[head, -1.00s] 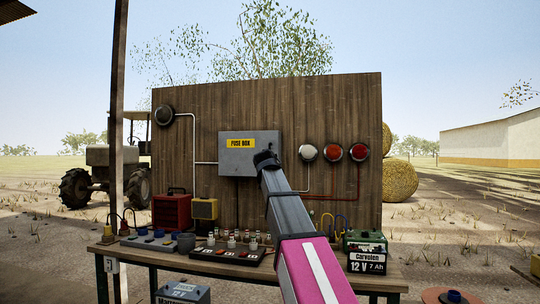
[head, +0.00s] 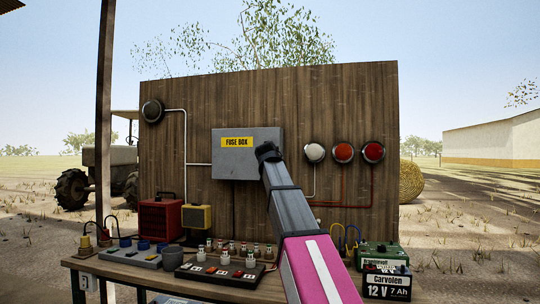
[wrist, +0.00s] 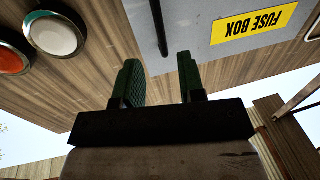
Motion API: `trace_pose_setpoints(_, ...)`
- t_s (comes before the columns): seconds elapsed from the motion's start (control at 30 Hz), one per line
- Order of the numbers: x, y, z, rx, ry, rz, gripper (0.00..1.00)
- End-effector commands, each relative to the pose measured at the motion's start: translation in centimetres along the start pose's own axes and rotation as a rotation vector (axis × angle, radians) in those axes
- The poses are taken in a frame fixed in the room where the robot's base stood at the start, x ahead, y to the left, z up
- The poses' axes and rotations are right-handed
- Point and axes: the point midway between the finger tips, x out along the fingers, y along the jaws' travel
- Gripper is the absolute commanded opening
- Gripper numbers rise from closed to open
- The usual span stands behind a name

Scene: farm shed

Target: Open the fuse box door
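The grey fuse box (head: 230,168) hangs on the wooden board with its door shut. It carries a yellow FUSE BOX label (head: 237,142). In the wrist view, the door (wrist: 200,25) appears upside down, with a dark bar handle (wrist: 158,28) near the edge away from the label. My gripper (wrist: 162,80) is open and empty, its two green fingers apart. The handle lines up with the gap, beyond the fingertips, and no contact shows. In the head view, my gripper (head: 268,150) covers the box's right edge and hides the handle.
A white lamp (head: 315,152) and two red lamps (head: 344,152) (head: 373,152) are on the board to the right of the box. The bench (head: 230,292) below holds a red heater (head: 160,215), a switch panel (head: 215,270) and a battery (head: 386,284).

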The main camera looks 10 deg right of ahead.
Motion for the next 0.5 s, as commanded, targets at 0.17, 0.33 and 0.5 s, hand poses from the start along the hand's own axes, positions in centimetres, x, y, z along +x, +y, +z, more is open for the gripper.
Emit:
trace_pose_setpoints(0.17, 3.1, 0.0, -0.2, 0.0, 0.0, 0.001, 0.36)
trace_pose_setpoints(0.33, 6.2, 0.0, -0.1, 0.0, -0.001, 0.001, 0.36)
trace_pose_setpoints(0.5, 8.5, -0.1, -0.2, 0.0, 0.0, 0.0, 0.36)
